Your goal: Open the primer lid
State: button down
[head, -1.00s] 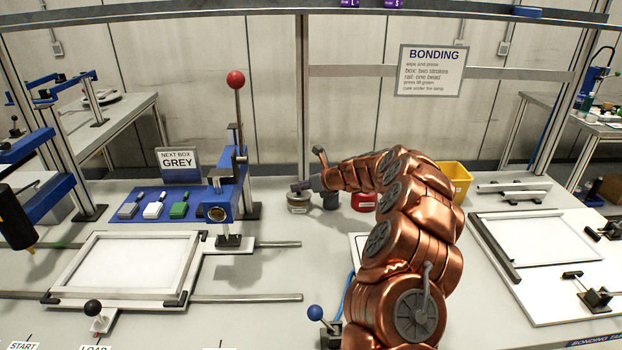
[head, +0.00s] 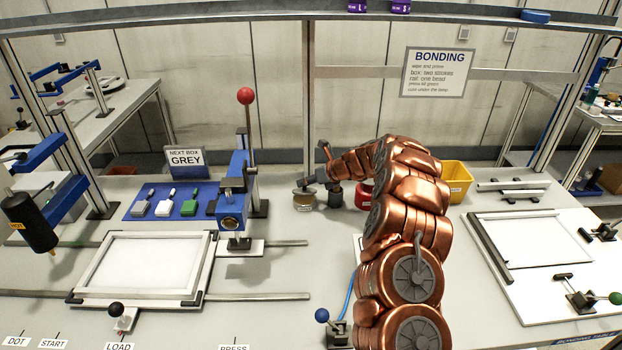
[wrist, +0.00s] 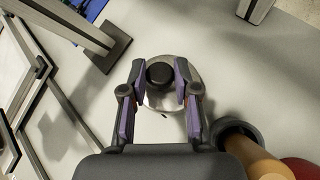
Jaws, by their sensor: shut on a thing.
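The primer jar (head: 304,203) is a small round tin with a pale label, standing on the bench right of the blue tool mat. My gripper (head: 302,188) is directly over it. In the wrist view my gripper (wrist: 160,70) has its two purple-padded fingers either side of the black knob (wrist: 160,76) of the primer lid (wrist: 160,103), shut on it. The lid is a silvery disc below the knob. The fingers cover parts of its rim. I cannot tell whether the lid sits on the jar or is slightly raised.
A dark pot (head: 334,195) with an upright handle stands close right of the jar, with a red tin (head: 363,196) beyond it. The yellow bin (head: 455,178) is farther right. The blue press (head: 232,195) with its red-knobbed lever stands left. Bare bench lies in front.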

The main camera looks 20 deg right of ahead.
jog(key=shift+d, duration=0.1)
jog(key=c, duration=0.9)
grip_release()
jog(key=v, duration=1.2)
